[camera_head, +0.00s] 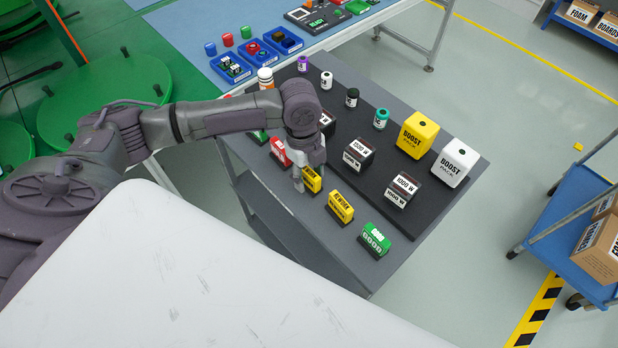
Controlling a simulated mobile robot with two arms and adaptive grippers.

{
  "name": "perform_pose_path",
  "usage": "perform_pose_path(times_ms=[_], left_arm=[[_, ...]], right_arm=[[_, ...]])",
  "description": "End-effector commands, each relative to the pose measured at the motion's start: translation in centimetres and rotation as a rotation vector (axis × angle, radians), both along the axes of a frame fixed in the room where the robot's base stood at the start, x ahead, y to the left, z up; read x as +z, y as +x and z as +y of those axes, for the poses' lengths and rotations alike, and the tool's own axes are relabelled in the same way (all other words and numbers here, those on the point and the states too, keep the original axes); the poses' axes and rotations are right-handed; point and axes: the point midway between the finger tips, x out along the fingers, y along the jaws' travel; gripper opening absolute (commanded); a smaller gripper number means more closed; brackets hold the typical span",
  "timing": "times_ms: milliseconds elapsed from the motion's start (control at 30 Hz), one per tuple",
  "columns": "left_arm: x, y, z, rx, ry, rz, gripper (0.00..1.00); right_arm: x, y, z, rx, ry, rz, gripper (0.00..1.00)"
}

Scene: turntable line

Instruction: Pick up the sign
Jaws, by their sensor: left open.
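Several small signs stand in a row along the near edge of the grey cart top. My left gripper (308,174) is open and points down at a yellow sign (312,181), with its fingers close around or beside it. I cannot tell whether they touch it, and the gripper covers part of this sign. To its right stand a yellow "REWORK" sign (341,206) and a green "GOOD" sign (375,238). To its left stands a red sign (280,152). My right gripper is not in view.
Behind the signs, black "1000 W" blocks (401,188), a yellow "BOOST" pack (417,136), a white one (454,164) and several small bottles stand on a dark mat. A blue table (196,38) with bins is beyond. A blue trolley (570,240) stands right.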

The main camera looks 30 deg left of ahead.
Motion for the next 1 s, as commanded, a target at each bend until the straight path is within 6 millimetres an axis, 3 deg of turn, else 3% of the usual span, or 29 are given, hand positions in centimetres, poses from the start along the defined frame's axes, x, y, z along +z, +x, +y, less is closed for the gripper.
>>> perform_pose_path(times_ms=[133, 433, 800, 1000], left_arm=[[0.0, 0.0, 0.0, 0.0, 0.0, 0.0, 0.48], [0.0, 0.0, 0.0, 0.0, 0.001, 0.0, 0.0], [0.2, 0.1, 0.0, 0.0, 0.001, -0.001, 0.0], [1.6, 0.1, 0.0, -0.001, 0.0, -0.004, 0.0]], right_arm=[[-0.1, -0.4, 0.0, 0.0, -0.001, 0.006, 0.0], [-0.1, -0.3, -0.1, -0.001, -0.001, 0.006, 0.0], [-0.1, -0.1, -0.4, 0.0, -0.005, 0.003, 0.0], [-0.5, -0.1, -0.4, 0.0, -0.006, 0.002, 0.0]])
